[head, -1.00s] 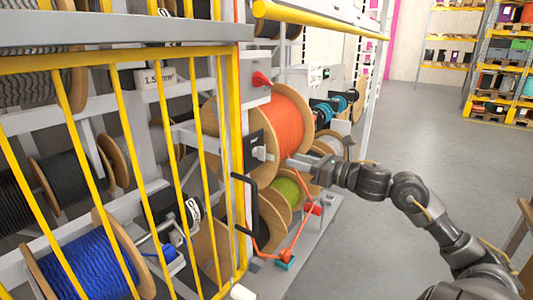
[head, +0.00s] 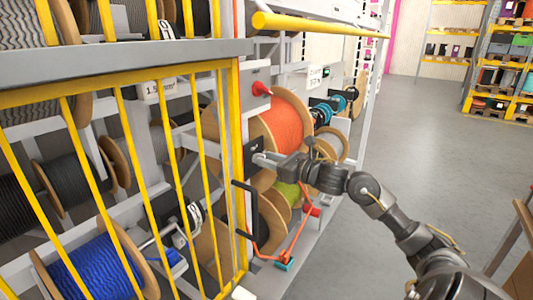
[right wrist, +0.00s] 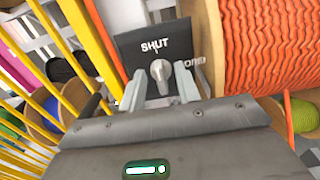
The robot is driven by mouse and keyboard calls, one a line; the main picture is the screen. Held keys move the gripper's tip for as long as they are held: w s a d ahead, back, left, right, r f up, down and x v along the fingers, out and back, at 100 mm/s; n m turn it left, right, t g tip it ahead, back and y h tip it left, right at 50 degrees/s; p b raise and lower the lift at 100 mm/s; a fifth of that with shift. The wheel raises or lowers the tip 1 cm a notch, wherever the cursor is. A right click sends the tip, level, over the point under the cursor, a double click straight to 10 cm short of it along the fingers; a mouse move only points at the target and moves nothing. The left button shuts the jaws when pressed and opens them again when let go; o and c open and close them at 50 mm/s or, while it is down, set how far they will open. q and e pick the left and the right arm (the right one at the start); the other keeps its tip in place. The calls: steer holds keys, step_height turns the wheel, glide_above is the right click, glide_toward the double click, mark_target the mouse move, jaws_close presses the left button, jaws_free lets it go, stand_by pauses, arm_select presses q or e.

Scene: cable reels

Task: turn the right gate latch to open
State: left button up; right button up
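The latch plate (right wrist: 152,45) is a dark panel reading SHUT at its top, with a second word at its right partly hidden by a fingertip. A silver latch handle (right wrist: 161,74) stands out from it under the word SHUT. In the right wrist view my right gripper (right wrist: 160,86) is open, one finger on each side of the handle, with gaps showing. In the head view the right gripper (head: 262,159) is at the dark latch plate (head: 252,147) beside the yellow gate, and hides the handle. My left gripper is not in view.
The yellow barred gate (head: 203,150) stands left of the latch, with a black pull handle (head: 240,208) low on it. An orange reel (head: 287,122) sits close right of the latch. An orange-red crank (head: 303,225) hangs below. The floor at right is clear.

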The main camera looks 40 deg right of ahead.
steer(key=shift+w+a, duration=0.25)
steer(key=shift+w, duration=0.4)
steer(key=shift+c, duration=0.3)
steer(key=shift+d, duration=0.1)
steer(key=c, duration=0.6)
